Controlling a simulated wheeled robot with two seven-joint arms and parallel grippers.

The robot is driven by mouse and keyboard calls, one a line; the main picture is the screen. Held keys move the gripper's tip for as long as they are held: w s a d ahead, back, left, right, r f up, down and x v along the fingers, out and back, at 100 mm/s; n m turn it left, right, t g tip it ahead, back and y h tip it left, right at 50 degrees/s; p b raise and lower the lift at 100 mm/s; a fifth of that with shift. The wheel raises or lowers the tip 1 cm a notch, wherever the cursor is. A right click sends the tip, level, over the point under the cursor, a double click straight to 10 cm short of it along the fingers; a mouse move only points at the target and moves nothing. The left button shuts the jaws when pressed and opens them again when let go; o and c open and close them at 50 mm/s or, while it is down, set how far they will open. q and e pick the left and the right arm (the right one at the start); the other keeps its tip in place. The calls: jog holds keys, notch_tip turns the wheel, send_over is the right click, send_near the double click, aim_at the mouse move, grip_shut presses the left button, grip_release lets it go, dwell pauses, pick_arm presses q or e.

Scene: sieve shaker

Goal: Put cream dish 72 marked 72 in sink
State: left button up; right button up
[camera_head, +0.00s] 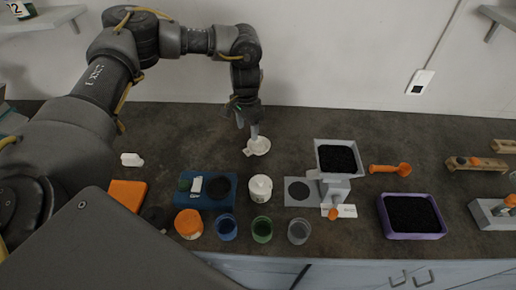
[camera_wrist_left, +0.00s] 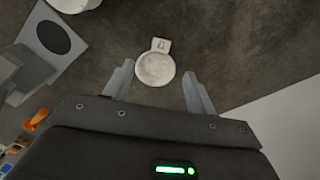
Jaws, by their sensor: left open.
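The cream dish (camera_head: 262,147) is a small round shallow dish with a square tab, lying on the dark counter behind the white jar. In the left wrist view the dish (camera_wrist_left: 155,70) lies flat, its tab pointing away from me with a dark mark that looks like 72. My left gripper (camera_head: 250,130) points down over the dish, close to it. In the left wrist view its two fingers (camera_wrist_left: 158,88) are apart, one on each side of the dish's near part, with nothing held. I cannot tell the exact height gap. No sink shows. My right gripper is not in view.
A white lidded jar (camera_head: 260,188), a blue block (camera_head: 212,203) and several coloured cups stand in front. A grey scale-like device (camera_head: 335,185) with a black-filled tray is to the right, with an orange scoop (camera_head: 390,169) and a purple tray (camera_head: 388,228) beyond. The counter around the dish is clear.

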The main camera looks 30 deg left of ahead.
pick_arm(q)
jog(key=p, duration=0.1)
send_over(249, 150)
jog(key=f, duration=0.5)
jog(key=shift+s+d, duration=0.1)
jog(key=shift+s, duration=0.2)
jog(key=shift+f, duration=0.35)
jog(key=shift+f+p, duration=0.3)
jog(key=shift+p, duration=0.3)
jog(key=f, duration=0.1)
jog(key=f+p, duration=0.1)
jog(key=f, duration=0.1)
jog(key=shift+w+f, duration=0.25)
jog(key=shift+f, duration=0.55)
grip_shut()
